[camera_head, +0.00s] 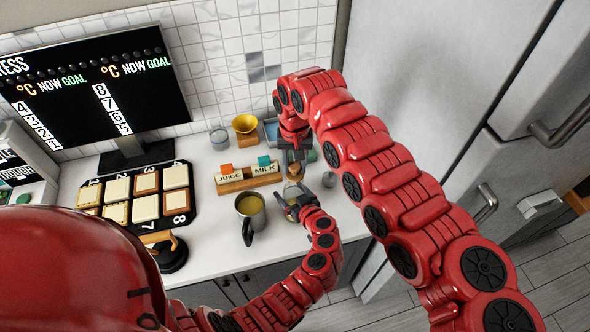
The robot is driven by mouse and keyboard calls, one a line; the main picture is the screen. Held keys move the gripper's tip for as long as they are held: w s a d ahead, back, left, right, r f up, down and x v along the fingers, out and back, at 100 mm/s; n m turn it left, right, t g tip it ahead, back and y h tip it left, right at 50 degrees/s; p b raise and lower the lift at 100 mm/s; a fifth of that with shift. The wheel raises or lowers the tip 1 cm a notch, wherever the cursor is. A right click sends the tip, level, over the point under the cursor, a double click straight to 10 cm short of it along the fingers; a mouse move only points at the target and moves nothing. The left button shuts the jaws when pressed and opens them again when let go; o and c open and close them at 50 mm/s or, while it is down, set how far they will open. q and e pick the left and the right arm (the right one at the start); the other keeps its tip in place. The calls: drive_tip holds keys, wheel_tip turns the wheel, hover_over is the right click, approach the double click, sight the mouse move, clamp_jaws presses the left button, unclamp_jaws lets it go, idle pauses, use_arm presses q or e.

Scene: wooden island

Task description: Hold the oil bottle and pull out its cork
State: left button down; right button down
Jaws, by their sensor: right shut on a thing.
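The oil bottle (291,191) looks like a small glass vessel with yellowish contents, standing near the counter's right end and partly covered by my grippers. My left gripper (293,203) reaches it from the front, its dark fingers beside the glass; I cannot tell whether they press on it. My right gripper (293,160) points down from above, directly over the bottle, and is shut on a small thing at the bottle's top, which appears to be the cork. The cork is mostly hidden by the fingers, so I cannot tell whether it is still in the neck.
A steel mug (251,209) with yellow liquid stands left of the bottle. Behind it is a wooden rack (247,178) labelled JUICE and MILK. A yellow dripper (245,125) stands farther back. A numbered black board (97,222) with bread-like tiles lies left. A fridge (420,80) bounds the right.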

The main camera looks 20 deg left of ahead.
sight(297, 179)
use_arm(q)
drive_tip(key=shift+f+b, duration=0.15)
drive_tip(key=shift+b, duration=0.3)
use_arm(e)
drive_tip(key=shift+s+f, duration=0.1)
drive_tip(key=shift+f, duration=0.35)
